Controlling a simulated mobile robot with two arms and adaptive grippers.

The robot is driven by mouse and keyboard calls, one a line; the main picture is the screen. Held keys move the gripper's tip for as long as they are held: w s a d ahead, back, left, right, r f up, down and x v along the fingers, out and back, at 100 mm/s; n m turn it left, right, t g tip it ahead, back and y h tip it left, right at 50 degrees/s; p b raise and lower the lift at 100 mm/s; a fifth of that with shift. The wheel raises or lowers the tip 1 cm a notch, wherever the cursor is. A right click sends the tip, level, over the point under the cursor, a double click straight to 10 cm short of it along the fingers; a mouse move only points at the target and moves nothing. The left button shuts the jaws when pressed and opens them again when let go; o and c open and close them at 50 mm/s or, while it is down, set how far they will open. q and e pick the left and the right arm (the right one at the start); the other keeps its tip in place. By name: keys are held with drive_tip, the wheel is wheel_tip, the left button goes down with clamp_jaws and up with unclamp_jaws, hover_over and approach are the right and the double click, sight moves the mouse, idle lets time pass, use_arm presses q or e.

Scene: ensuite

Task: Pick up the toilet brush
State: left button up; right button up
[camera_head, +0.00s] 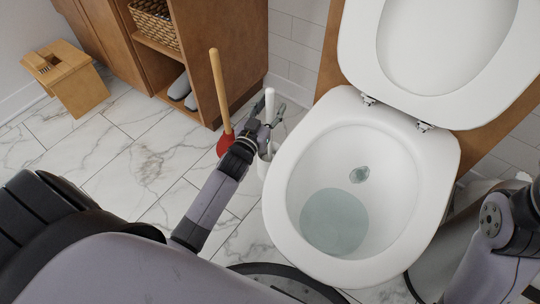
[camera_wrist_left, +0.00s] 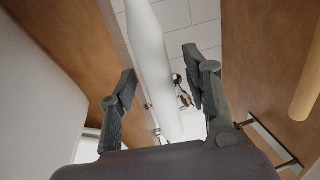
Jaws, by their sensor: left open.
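The toilet brush has a white upright handle (camera_head: 269,104) that rises from a white holder (camera_head: 263,163) on the floor, between the plunger and the toilet. My left gripper (camera_head: 271,112) is at the handle, partly hiding it and the holder. In the left wrist view, the white handle (camera_wrist_left: 150,65) stands between the two open fingers of my left gripper (camera_wrist_left: 160,95), with gaps on both sides. The brush head is hidden. My right arm shows at the lower right in the head view, but its gripper is out of view.
A plunger (camera_head: 219,90) with a wooden stick and red cup stands close left of my left gripper. The toilet (camera_head: 285,190), lid up, is close on the right. A wooden cabinet (camera_head: 235,50) stands behind. A wooden stool (camera_head: 80,88) is far left; the tiled floor before it is clear.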

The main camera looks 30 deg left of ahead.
use_arm(q)
clamp_jaws()
idle(0.6)
